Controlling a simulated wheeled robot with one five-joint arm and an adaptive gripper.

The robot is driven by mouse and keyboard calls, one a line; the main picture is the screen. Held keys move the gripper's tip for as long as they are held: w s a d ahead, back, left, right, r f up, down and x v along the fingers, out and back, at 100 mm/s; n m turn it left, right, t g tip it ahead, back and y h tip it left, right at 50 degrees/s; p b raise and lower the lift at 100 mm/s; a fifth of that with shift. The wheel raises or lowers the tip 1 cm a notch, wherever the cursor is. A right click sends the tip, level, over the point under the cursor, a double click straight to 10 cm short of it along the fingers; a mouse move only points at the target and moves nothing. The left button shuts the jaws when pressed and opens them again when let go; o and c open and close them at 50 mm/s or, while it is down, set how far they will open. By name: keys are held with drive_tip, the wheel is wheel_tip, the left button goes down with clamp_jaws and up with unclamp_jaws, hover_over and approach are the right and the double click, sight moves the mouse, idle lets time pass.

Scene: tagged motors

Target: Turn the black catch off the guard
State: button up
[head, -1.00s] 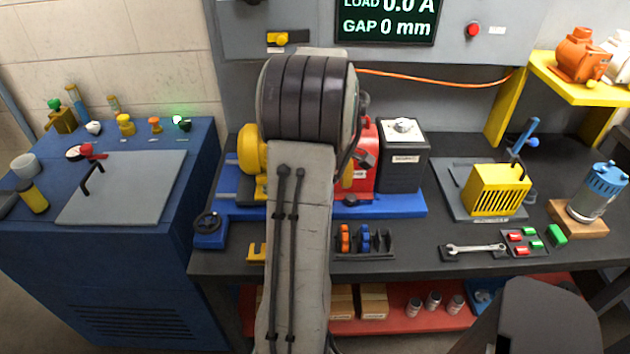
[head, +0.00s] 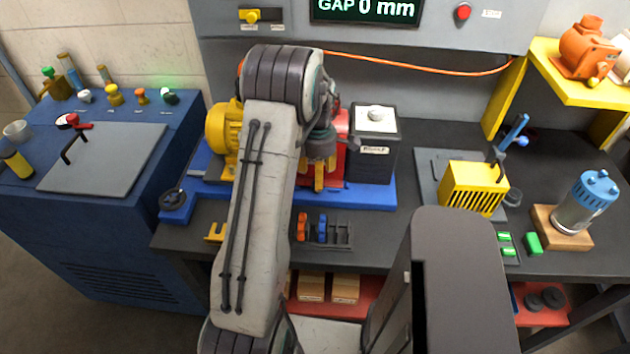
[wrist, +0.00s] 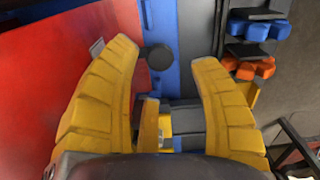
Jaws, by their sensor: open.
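The yellow slotted guard (head: 472,190) stands on a grey plate on the right of the bench in the head view. The small black catch (head: 496,162) shows at its upper right edge; its exact setting against the guard is hard to tell. My gripper (head: 320,180) is well left of the guard, in front of the red machine block. In the wrist view its yellow fingers (wrist: 164,55) are spread apart and empty. Neither guard nor catch shows in the wrist view.
A blue-handled lever (head: 514,132) rises behind the guard. A blue-topped motor (head: 590,195) stands on a wooden block to its right. The black-sided box (head: 372,150) lies between my gripper and the guard. A rack with orange and blue pieces (head: 322,230) sits in front.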

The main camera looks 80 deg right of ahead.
drive_tip(key=shift+f+p, duration=0.35)
drive_tip(key=shift+f, duration=1.8)
clamp_jaws()
drive_tip(key=shift+f+n+b, duration=0.15)
drive_tip(key=shift+n+b, duration=0.55)
drive_tip(key=shift+b, duration=0.05)
drive_tip(key=shift+n+b, duration=0.3)
drive_tip(key=shift+n, duration=0.5)
unclamp_jaws()
drive_tip(key=shift+r, duration=0.2)
